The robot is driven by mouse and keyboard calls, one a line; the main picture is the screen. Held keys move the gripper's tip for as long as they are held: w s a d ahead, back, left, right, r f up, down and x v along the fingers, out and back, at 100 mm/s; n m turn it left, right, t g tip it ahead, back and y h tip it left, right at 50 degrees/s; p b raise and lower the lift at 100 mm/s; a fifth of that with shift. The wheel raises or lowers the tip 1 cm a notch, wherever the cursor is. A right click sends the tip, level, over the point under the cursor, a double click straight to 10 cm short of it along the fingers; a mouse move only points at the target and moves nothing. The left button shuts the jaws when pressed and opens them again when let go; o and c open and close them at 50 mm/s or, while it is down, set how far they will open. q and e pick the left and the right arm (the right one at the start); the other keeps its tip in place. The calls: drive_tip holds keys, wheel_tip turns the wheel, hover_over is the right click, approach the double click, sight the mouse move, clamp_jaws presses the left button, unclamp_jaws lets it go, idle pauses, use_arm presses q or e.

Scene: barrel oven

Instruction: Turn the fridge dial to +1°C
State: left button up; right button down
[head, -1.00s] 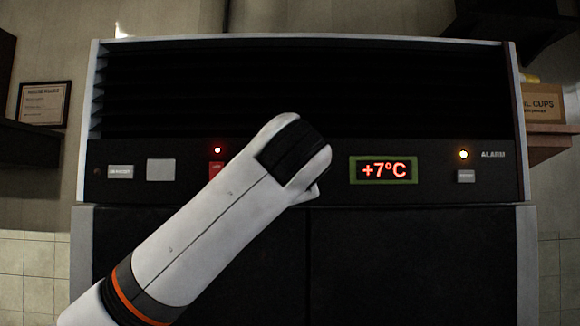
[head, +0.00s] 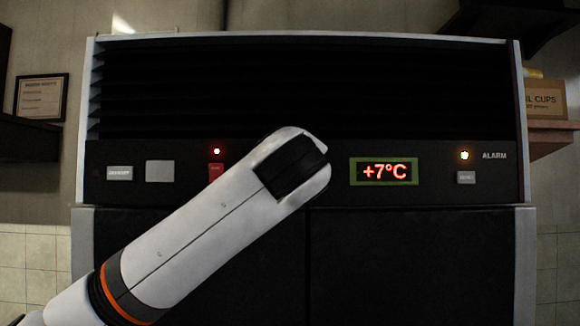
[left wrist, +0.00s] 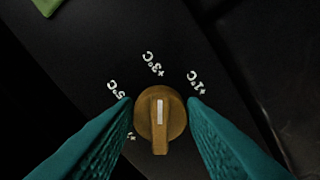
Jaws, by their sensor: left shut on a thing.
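The fridge dial (left wrist: 160,122) is a round brown-gold knob with a raised ridge and a white mark, seen in the left wrist view. The ridge runs up and down in that picture, with the white mark on its upper part. The labels +5°C (left wrist: 118,90), +3°C (left wrist: 153,65) and +1°C (left wrist: 195,83) curve above it; another label at lower left is partly hidden. The teal fingers of my left gripper (left wrist: 160,106) are shut on the dial, one on each side. In the head view my left wrist hides the dial. The display (head: 383,171) reads +7°C. My right gripper is not in view.
Dark louvres (head: 300,85) sit above. A cardboard box (head: 545,100) stands on a shelf at right.

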use_arm(q)
drive_tip(key=shift+a+f+m+p, duration=0.15)
drive_tip(key=shift+m+p, duration=0.45)
drive_tip(key=shift+m, duration=2)
drive_tip(key=shift+d+f+m+p, duration=0.15)
drive_tip(key=shift+m+p, duration=0.45)
drive_tip(key=shift+m, duration=2)
drive_tip(key=o, duration=1)
drive_tip(key=shift+a, duration=0.1)
drive_tip(key=shift+r, duration=0.1)
